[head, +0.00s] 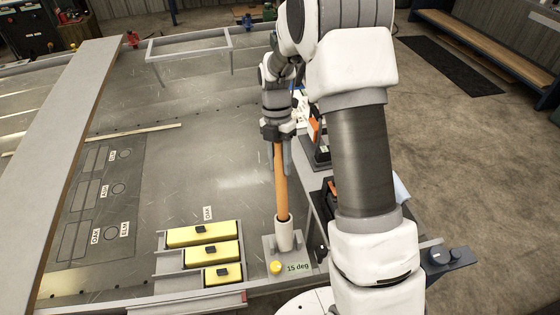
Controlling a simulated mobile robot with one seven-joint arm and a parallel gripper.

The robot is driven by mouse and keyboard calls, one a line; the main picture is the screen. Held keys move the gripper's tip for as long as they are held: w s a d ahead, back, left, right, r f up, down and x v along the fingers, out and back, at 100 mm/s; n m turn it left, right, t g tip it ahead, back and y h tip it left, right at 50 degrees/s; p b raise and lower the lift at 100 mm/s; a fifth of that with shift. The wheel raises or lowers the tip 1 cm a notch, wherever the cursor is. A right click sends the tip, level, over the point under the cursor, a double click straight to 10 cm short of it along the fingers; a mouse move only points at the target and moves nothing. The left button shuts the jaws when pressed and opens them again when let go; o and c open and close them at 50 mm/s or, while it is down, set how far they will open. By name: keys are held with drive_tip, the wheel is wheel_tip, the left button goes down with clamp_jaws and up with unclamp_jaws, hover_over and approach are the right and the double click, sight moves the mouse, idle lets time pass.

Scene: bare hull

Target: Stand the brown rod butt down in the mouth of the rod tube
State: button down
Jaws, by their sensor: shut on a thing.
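The brown rod (281,185) is long and orange-brown and stands nearly upright, leaning slightly. My gripper (278,145) is shut on its upper part, with the fingers pointing down. The rod tube (285,239) is a short pale cylinder on a grey base plate with a yellow knob and a "15 deg" label. The rod's lower end meets the mouth of the tube and its tip is hidden there. I cannot tell how deep it sits.
Yellow blocks (202,234) lie in a stepped rack left of the tube. A dark marked panel (104,190) and a long grey plank (72,130) are farther left. Dark and orange items (318,140) stand behind my arm. The metal surface between is mostly clear.

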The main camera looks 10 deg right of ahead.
sight(282, 198)
drive_tip(key=shift+b+x, duration=3.6)
drive_tip(key=shift+x, duration=2.25)
idle(2.2)
